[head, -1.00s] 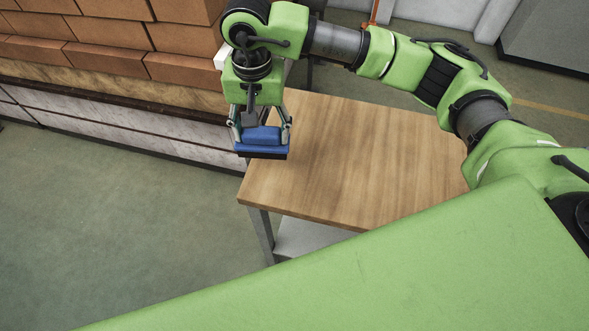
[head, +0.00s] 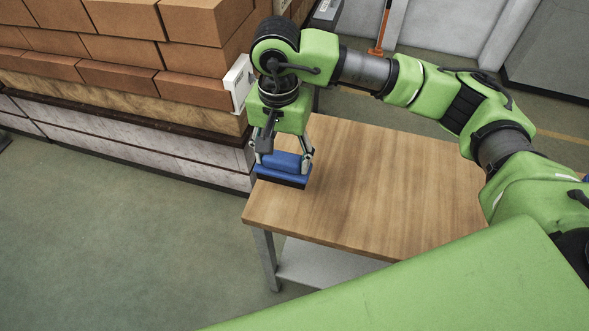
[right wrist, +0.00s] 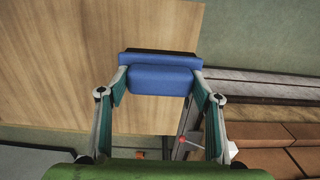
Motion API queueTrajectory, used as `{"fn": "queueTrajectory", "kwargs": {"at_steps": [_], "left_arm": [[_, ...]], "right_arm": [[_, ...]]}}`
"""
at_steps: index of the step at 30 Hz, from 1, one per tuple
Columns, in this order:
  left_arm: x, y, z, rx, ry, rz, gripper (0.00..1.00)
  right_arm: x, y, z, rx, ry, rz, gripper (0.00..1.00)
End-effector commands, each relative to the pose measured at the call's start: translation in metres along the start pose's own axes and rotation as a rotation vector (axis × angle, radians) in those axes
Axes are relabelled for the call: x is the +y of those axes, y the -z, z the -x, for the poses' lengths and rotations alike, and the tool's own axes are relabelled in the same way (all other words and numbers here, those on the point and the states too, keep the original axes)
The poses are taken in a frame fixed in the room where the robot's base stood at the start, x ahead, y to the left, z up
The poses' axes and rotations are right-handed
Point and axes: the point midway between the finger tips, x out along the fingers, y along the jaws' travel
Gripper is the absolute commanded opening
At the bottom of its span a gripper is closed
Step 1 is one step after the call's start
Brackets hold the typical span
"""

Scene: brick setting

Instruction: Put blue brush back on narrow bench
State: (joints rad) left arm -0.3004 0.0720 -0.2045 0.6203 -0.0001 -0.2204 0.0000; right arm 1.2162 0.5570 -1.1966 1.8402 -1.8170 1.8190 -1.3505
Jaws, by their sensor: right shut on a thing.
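My right gripper (head: 282,157) points down and is shut on the blue brush (head: 281,177), a blue block with a dark underside. The brush is at the left end of the narrow bench (head: 390,190), which has a wooden top. I cannot tell whether the brush touches the top. In the right wrist view, the brush (right wrist: 160,78) sits between the two fingers of the gripper (right wrist: 160,90), overlapping the bench's edge, with wood (right wrist: 60,60) to the left and floor to the right. My left gripper is not in view.
A stack of orange bricks (head: 120,45) on a pallet stands to the left, close to the bench's left back corner. A white box-like piece (head: 238,82) juts from it. An orange-handled tool (head: 381,30) stands behind. The rest of the bench top is clear.

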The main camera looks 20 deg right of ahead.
Motion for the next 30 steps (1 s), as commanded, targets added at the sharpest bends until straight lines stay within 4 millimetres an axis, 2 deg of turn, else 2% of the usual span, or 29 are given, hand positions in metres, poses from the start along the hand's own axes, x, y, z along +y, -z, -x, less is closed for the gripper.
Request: {"fn": "queueTrajectory", "kwargs": {"at_steps": [3,10,16,28,29,30], "left_arm": [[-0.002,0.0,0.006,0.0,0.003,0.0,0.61],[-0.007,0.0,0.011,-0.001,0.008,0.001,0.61],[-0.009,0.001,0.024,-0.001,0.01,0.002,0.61],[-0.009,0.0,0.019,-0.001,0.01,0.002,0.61],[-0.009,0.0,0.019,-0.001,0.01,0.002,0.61],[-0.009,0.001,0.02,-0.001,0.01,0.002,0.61]], "right_arm": [[0.013,0.001,-0.013,0.0,0.0,0.0,0.41],[0.027,0.003,-0.03,0.0,-0.001,-0.001,0.41],[0.025,0.003,-0.056,-0.001,0.0,0.0,0.41],[0.025,0.003,-0.064,0.002,0.002,0.001,0.41],[0.025,0.003,-0.064,0.002,0.001,0.001,0.61],[0.025,0.003,-0.063,0.001,0.001,0.001,0.72]]}}
